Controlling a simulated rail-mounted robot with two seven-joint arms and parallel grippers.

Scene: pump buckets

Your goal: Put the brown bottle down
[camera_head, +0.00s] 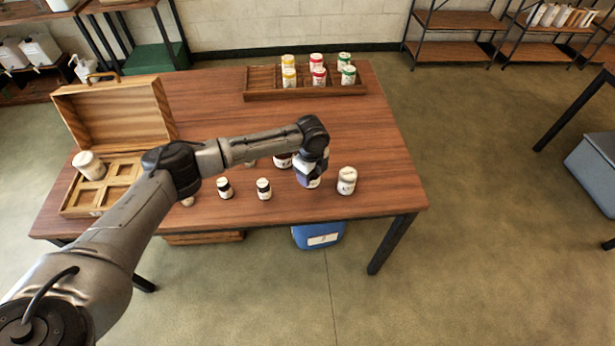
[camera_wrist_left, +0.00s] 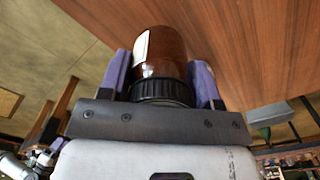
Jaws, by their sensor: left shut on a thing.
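My left gripper (camera_head: 309,176) is over the front right part of the wooden table (camera_head: 370,130), pointing down. In the left wrist view, its purple fingers (camera_wrist_left: 160,80) are shut on the brown bottle (camera_wrist_left: 168,52), one on each side near the black ribbed cap. The bottle has a pale label on its left side there. Its far end is toward the tabletop; I cannot tell whether it touches. In the head view the gripper mostly hides the bottle. My right gripper is not in view.
A white jar (camera_head: 347,180) stands just right of the gripper, and a dark bottle (camera_head: 283,160) close on its left. Two small dark bottles (camera_head: 224,187) (camera_head: 264,188) stand further left. An open wooden case (camera_head: 115,110) is at left; a rack (camera_head: 260,94) of several cans is at the back.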

